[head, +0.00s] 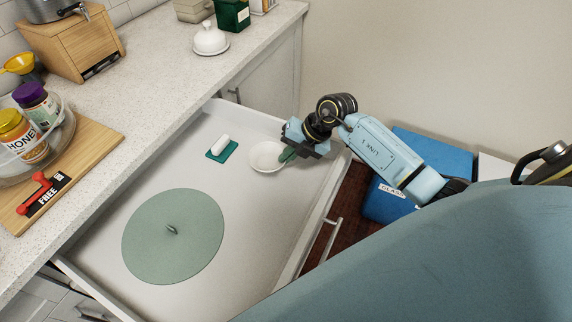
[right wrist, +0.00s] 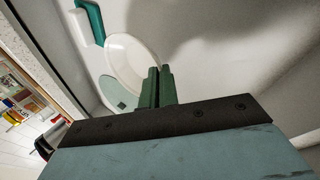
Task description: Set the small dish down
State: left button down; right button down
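The small dish (head: 267,157) is white, round and shallow. It is over the floor of the open white drawer (head: 245,215), near its right side. My right gripper (head: 288,155) is at the dish's right edge, its green fingers close together with the rim between them. The right wrist view shows the dish (right wrist: 138,58) against the fingers (right wrist: 156,86). I cannot tell whether the dish touches the drawer floor. My left gripper is not in view.
A round green lid (head: 172,237) lies in the drawer's front left. A teal tray with a white roll-shaped object (head: 220,145) lies left of the dish. The counter holds a wooden board (head: 90,150), jars and a white butter dish (head: 210,40). Blue boxes (head: 385,203) stand right of the drawer.

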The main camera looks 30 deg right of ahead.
aim_at(279, 172)
notch_tip(279, 172, down, 4)
jog(key=shift+r+b, duration=0.15)
jog(key=shift+b, duration=0.15)
jog(key=c, duration=2)
grip_release()
jog(key=shift+c, duration=0.2)
jog(key=o, duration=0.4)
jog(key=shift+c, duration=0.2)
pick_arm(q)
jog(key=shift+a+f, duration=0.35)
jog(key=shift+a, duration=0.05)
pick_arm(e)
jog(key=shift+r, duration=0.1)
